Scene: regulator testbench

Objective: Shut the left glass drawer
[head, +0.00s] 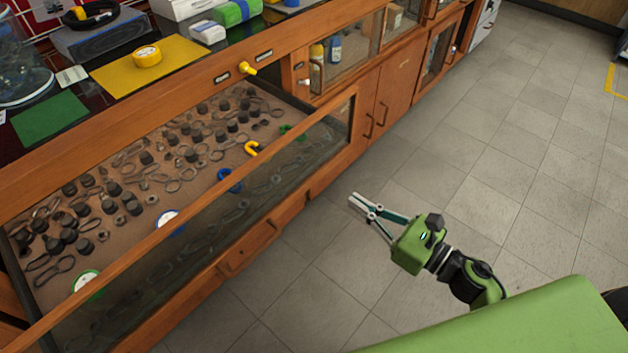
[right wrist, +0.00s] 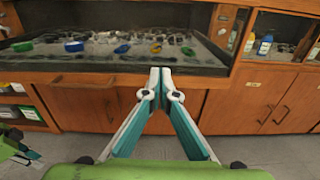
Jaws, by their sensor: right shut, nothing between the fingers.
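The left glass drawer (head: 215,194) stands open, its wood-framed glass front pulled out from the counter. It holds rows of dark small parts and several coloured rings. It also shows in the right wrist view (right wrist: 100,68). My right gripper (head: 352,200) is shut and empty, in front of the drawer's right end and apart from it in the head view. In the right wrist view its fingertips (right wrist: 160,72) point toward the drawer front. A green part with dark fingers, seemingly my left gripper (right wrist: 28,152), shows at the lower left there; its jaw state is unclear.
The counter above carries a yellow mat (head: 150,66) with a yellow tape roll (head: 147,55), a green mat (head: 48,118) and a glass vessel (head: 20,70). Wooden cabinet doors (head: 393,95) and a glass-fronted case with bottles (head: 333,48) stand to the right. The tiled floor (head: 480,150) is clear.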

